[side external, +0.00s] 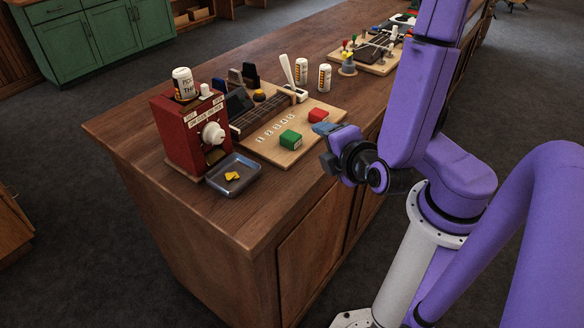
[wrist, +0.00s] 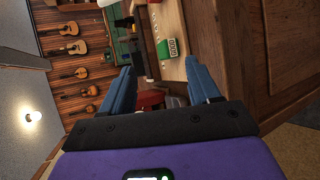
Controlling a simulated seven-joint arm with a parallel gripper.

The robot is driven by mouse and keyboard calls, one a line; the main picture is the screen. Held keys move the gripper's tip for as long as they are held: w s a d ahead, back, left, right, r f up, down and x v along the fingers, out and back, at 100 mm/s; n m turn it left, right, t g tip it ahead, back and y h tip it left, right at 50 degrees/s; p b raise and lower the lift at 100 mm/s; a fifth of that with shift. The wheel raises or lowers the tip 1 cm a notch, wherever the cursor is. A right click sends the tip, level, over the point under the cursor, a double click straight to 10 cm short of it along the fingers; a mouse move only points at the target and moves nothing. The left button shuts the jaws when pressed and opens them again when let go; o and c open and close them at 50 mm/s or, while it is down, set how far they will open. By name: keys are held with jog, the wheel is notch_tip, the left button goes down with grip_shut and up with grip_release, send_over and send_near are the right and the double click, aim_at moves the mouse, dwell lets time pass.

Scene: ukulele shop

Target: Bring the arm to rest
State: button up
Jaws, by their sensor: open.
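My gripper (side external: 328,145) hangs at the right of the counter's front edge in the side view, in front of the board with the small blocks. In the wrist view its two blue fingers (wrist: 161,84) stand wide apart with nothing held between them. My arm is bent, with the wrist low near the counter. The wrist view is turned sideways and looks along the counter front.
Guitars (wrist: 72,47) hang on a wall. The floor before the counter is clear.

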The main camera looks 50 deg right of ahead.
jog(key=s+d+f+m+g+y, duration=0.1)
jog(key=s+d+m+g, duration=0.1)
jog(key=s+d+g, duration=0.45)
jog(key=s+a+r+g+y, duration=0.2)
jog(key=a+r+g+y, duration=0.1)
jog(key=a+y, duration=0.3)
jog(key=shift+n+g, duration=0.3)
jog(key=shift+g, duration=0.45)
